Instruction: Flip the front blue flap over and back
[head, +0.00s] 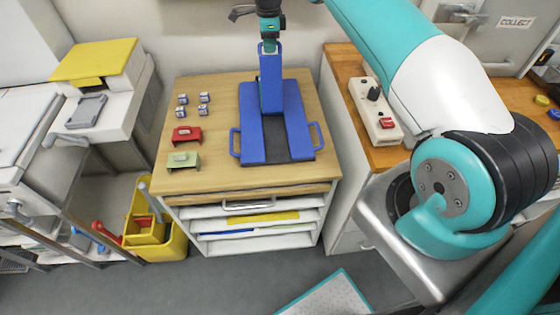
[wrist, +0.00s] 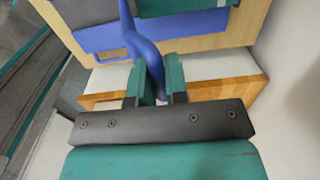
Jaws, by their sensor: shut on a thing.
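A blue flap (head: 271,82) stands raised over the blue and dark folding board (head: 252,125) on the wooden cabinet top. My gripper (head: 269,38) is above it, at the top end of the flap. In the wrist view my gripper (wrist: 156,88) is shut on the flap's blue handle (wrist: 147,52), which sits between the two teal fingers. Two other blue handles, a left one (head: 235,142) and a right one (head: 318,136), stick out from the board's sides. The hinge of the raised flap is hard to make out.
A switch box (head: 375,112) is on the right counter (head: 345,62). A yellow bucket (head: 172,246) stands on the floor at left.

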